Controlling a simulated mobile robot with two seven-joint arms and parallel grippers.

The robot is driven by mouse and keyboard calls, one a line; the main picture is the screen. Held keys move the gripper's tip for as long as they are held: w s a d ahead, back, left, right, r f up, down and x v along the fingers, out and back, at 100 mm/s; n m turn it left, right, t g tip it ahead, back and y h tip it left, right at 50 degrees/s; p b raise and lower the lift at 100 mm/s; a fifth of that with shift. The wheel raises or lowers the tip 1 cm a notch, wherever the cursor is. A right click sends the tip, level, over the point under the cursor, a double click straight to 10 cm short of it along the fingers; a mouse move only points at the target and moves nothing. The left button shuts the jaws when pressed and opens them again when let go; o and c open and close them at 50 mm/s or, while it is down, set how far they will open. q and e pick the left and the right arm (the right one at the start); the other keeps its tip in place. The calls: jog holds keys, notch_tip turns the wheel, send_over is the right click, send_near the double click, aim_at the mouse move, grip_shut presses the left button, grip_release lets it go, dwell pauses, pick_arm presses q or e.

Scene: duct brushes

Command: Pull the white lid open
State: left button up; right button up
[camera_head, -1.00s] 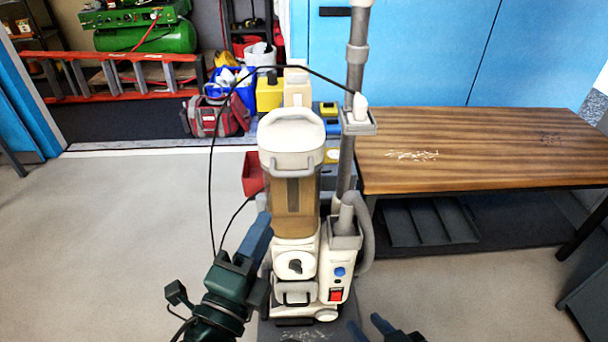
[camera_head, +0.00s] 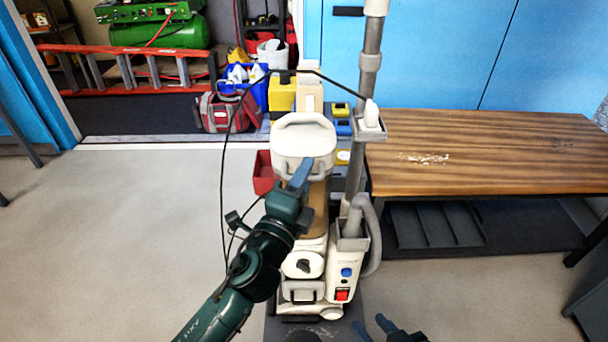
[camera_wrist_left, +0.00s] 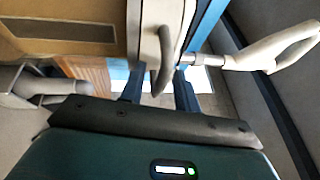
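The white lid (camera_head: 300,138) sits shut on top of the brown, see-through canister (camera_head: 320,205) of an upright vacuum cleaner. My left gripper (camera_head: 301,174) is in front of the lid at handle height and partly hides the canister. In the left wrist view, the lid (camera_wrist_left: 146,30) and its grey handle (camera_wrist_left: 164,65) lie ahead, with the handle between the open fingers (camera_wrist_left: 159,92). I cannot tell whether the fingers touch it. My right gripper (camera_head: 374,327) is low at the bottom edge, open and empty.
A grey tube (camera_head: 371,60) rises right of the canister. A black cord (camera_head: 226,170) loops down on the left. A wooden table (camera_head: 480,150) stands to the right. A red bin (camera_head: 263,172) is behind the vacuum. The floor at left is clear.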

pick_arm(q)
grip_shut()
dwell(0.3)
dwell(0.4)
